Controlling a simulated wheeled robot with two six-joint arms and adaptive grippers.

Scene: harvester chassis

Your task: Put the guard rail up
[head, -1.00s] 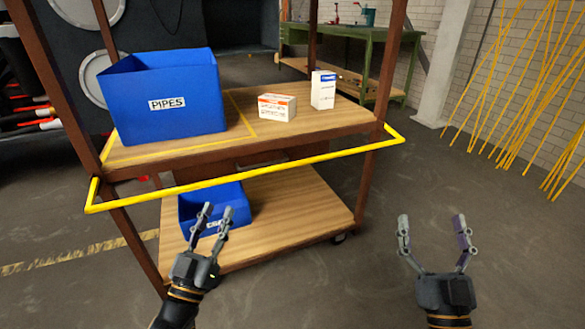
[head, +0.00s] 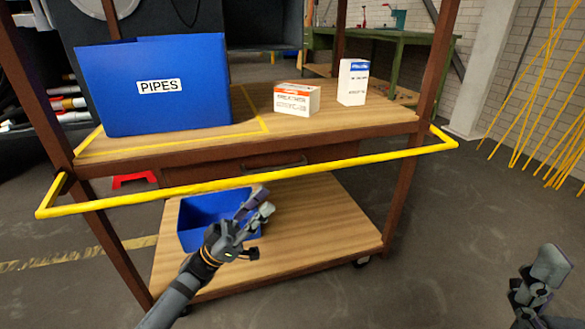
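The guard rail (head: 262,181) is a yellow U-shaped bar across the front of a brown-framed cart. It sits low, below the top shelf's front edge, and sticks out toward me from the two front posts. My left gripper (head: 266,200) is just below the rail's middle in the picture, in front of the lower blue bin. Its fingers look apart, with nothing between them and no clear contact with the rail. My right gripper (head: 550,264) is at the lower right, away from the rail. It is seen side-on, with its fingers overlapping, so its opening is unclear.
The top shelf (head: 350,124) holds a blue PIPES bin (head: 190,105), an orange-and-white box (head: 297,99) and a white-and-blue box (head: 353,83). A small blue bin (head: 192,230) sits on the lower shelf (head: 320,225).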

